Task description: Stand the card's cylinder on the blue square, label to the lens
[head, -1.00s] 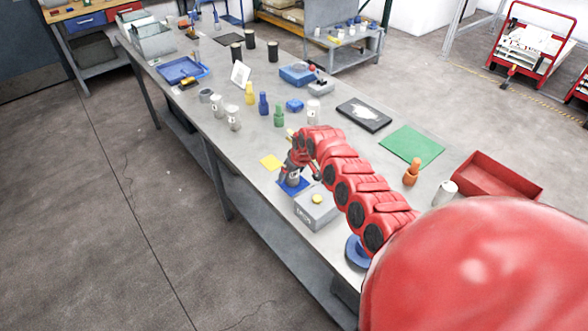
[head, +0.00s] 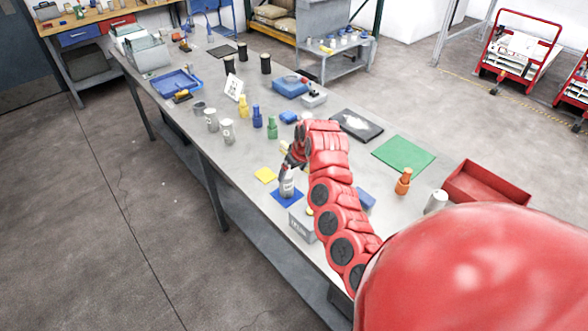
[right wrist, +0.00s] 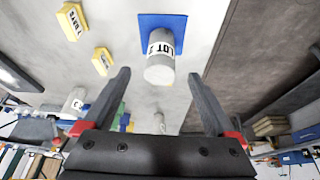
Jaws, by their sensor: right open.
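A grey-white cylinder (head: 287,184) stands upright on the blue square (head: 281,202) near the front table edge. In the right wrist view the cylinder (right wrist: 159,72) has a white label with black print, partly readable as "LOT", facing that camera; the blue square (right wrist: 174,22) lies under its base. My right gripper (head: 288,164) is just behind the cylinder in the head view. In the right wrist view my right gripper (right wrist: 159,78) is open, its fingers apart with nothing held between them. A white printed card (head: 234,88) stands farther back; its print is too small to read. My left gripper is not in view.
Two white cylinders (head: 228,131) stand left of blue, yellow and green pieces. A grey box (head: 302,226) sits close in front, partly behind my arm. A green mat (head: 404,153) and red bin (head: 487,186) lie right.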

